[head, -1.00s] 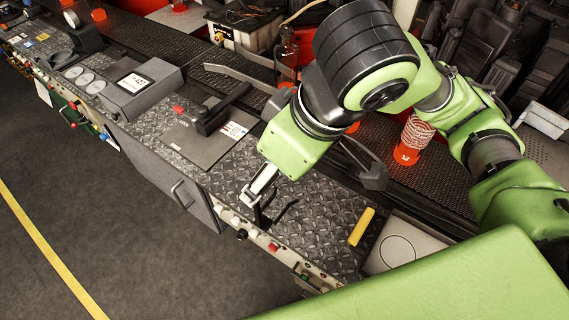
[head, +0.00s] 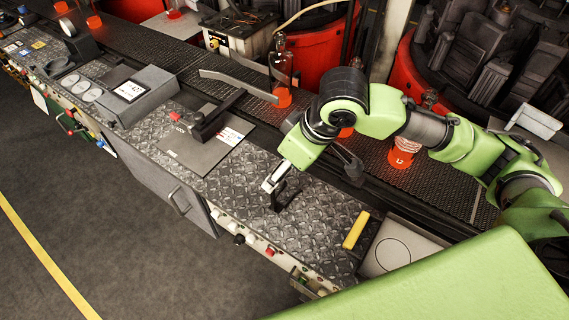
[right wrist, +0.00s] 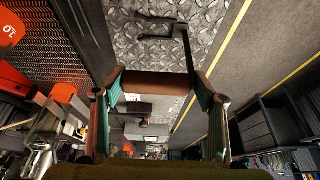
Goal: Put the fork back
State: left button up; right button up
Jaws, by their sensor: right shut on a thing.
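The fork (head: 285,196) is dark, with two prongs, and shows below my right gripper over the diamond-plate bench top (head: 325,215). In the right wrist view the dark prongs of the fork (right wrist: 160,28) show against the plate, with its stem running down to the right. My right gripper (head: 272,183) is shut on the fork; in the right wrist view a brown bar, seemingly its handle, lies across between the fingers of the gripper (right wrist: 155,84). Whether the prongs touch the plate I cannot tell. My left gripper is not in view.
A yellow bar (head: 356,230) lies on the plate near a pale square with a circle (head: 400,240). A flat grey panel with a black lever (head: 215,118) is to the left. A conveyor (head: 310,130) with glowing orange glass (head: 402,153) runs behind. Buttons line the front edge.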

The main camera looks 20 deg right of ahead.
jog(key=shift+a+f, duration=0.1)
jog(key=shift+f, duration=0.05)
jog(key=o, duration=1.3)
jog(key=v, duration=1.2)
